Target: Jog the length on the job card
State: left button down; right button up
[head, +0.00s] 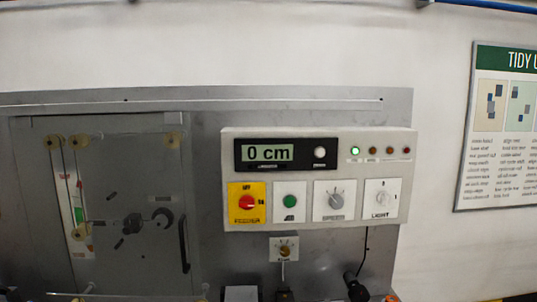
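A light control box (222,175) is mounted on the grey metal panel in the head view. Its display (268,153) reads "0 cm", and a small round white button (320,152) sits beside it. Below are a red knob on a yellow plate (247,203), a green jog button (290,202), a grey speed knob (336,200) and a light switch (382,198). One green lamp (355,151) is lit; the lamps to its right look dark. I see no job card that I can make out. Neither gripper shows.
A clear-fronted door (125,155) with rollers and a dark handle (184,245) is at the left. A small dial box (284,247) hangs under the control box. Dark fittings (356,288) stand along the bottom edge. A poster (500,130) is on the right wall.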

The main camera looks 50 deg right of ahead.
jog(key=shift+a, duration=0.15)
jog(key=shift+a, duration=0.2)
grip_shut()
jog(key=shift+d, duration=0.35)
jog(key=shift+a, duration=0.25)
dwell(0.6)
